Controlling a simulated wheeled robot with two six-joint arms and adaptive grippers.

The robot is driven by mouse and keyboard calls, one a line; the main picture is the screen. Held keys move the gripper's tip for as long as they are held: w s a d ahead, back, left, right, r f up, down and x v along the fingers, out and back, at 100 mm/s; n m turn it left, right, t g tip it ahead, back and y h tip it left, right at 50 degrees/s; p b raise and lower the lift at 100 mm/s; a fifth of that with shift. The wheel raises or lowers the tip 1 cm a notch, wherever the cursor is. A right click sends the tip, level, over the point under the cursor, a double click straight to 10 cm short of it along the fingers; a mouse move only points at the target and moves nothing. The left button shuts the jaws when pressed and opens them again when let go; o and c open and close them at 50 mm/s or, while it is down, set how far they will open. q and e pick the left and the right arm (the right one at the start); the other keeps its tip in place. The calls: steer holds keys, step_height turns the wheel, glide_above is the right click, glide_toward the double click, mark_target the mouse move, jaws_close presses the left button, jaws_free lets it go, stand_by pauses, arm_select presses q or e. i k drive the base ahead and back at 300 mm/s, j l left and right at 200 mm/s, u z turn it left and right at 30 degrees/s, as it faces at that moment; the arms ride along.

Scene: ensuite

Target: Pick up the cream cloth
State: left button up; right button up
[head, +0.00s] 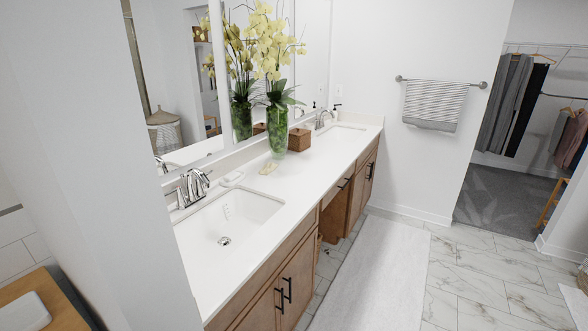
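No cloth that is clearly cream can be made out. A light grey-white striped towel (431,105) hangs over the wall bar beyond the vanity. Neither of my grippers is in view.
A long white vanity counter (245,240) with two sinks runs along the mirror. The vase (278,132) of yellow flowers and a brown box (299,140) stand on it. A white rug (375,270) covers the floor alongside. A closet opens at the right.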

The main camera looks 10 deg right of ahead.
mark_target(267, 168)
steer(key=i+l+z, duration=0.1)
steer(key=z, duration=1.45)
steer(key=i, duration=2.85)
steer(key=i+u, duration=0.15)
steer(key=i, duration=0.65)
steer(key=i+l+u, duration=0.15)
steer(key=i, duration=0.65)
steer(key=u, duration=3.35)
